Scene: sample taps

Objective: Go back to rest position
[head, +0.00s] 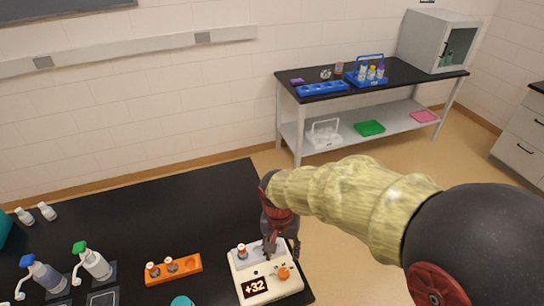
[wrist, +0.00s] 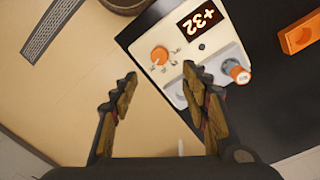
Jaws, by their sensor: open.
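My gripper (head: 279,240) is over the right end of the black bench, close above the white device with the "+32" display (head: 278,287). In the wrist view my gripper (wrist: 162,100) has its two fingers spread apart, with nothing between them. The white device (wrist: 180,85) lies beyond the fingertips there, with its orange knob (wrist: 159,55) and a small orange-banded vial (wrist: 238,73) seated in it. The vial also shows in the head view (head: 242,251), left of the gripper.
An orange rack (head: 173,269) with two vials stands left of the device. A side table (head: 420,77) against the wall bears blue racks and a white cabinet (head: 436,40). Floor is clear between the benches.

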